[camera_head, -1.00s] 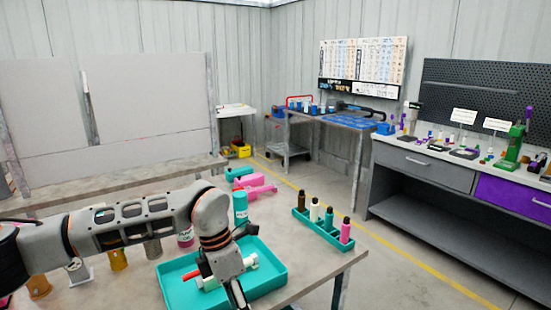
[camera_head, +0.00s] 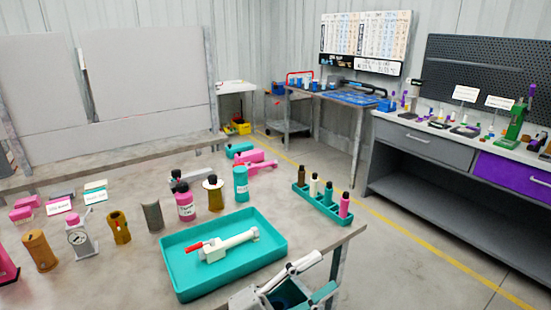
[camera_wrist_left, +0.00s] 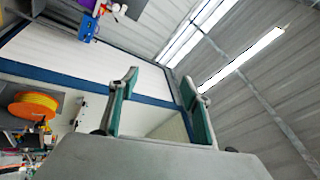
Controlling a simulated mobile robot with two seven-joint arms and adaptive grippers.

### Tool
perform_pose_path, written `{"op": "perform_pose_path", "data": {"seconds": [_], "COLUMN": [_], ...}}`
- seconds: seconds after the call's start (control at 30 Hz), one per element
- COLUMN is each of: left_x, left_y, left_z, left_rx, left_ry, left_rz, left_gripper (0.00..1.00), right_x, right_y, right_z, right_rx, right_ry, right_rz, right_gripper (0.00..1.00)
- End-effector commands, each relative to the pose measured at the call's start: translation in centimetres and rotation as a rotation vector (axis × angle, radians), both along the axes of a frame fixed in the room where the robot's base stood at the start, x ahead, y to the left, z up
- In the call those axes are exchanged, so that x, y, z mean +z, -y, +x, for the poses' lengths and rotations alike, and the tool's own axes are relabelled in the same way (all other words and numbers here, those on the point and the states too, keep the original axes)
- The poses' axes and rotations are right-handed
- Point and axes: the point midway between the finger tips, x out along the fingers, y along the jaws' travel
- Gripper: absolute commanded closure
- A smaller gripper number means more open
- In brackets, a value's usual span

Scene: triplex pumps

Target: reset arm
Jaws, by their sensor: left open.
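My left gripper (camera_head: 292,284) shows at the bottom edge of the head view, by the front edge of the table (camera_head: 337,240), and is partly cut off. In the left wrist view, its two teal-lined fingers (camera_wrist_left: 160,78) stand apart with nothing between them. That view points at the upper walls and the ceiling lights. The teal tray (camera_head: 270,258) on the table holds a white part with a red tip (camera_head: 228,245), apart from the gripper. My right gripper is not in view.
Several bottles and cylinders (camera_head: 186,206) stand left of and behind the tray. A teal rack (camera_head: 322,208) with several small bottles is at the table's right edge. A grey workbench (camera_head: 415,200) stands further right, with open floor (camera_head: 420,265) between.

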Motion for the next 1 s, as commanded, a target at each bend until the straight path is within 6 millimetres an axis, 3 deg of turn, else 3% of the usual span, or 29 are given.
{"op": "perform_pose_path", "data": {"seconds": [0.13,0.27,0.43,0.6,0.8,1.0], "left_x": [-5.5,-12.2,-21.3,-29.0,-33.8,-34.8], "left_y": [-5.6,-11.3,-18.2,-23.7,-27.3,-28.1], "left_z": [2.5,2.8,-0.1,-5.6,-10.9,-12.3], "left_rx": [0.212,0.39,0.59,0.752,0.86,0.885], "left_ry": [-0.322,-0.603,-0.933,-1.211,-1.404,-1.449], "left_rz": [-0.11,-0.18,-0.234,-0.263,-0.276,-0.279], "left_gripper": [0.52,0.52,0.52,0.52,0.52,0.52], "right_x": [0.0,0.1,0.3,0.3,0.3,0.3], "right_y": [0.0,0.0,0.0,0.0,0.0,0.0], "right_z": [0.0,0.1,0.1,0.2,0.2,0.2], "right_rx": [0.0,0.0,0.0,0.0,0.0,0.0], "right_ry": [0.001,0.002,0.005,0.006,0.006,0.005], "right_rz": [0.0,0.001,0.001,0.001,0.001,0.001], "right_gripper": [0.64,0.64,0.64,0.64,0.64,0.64]}}
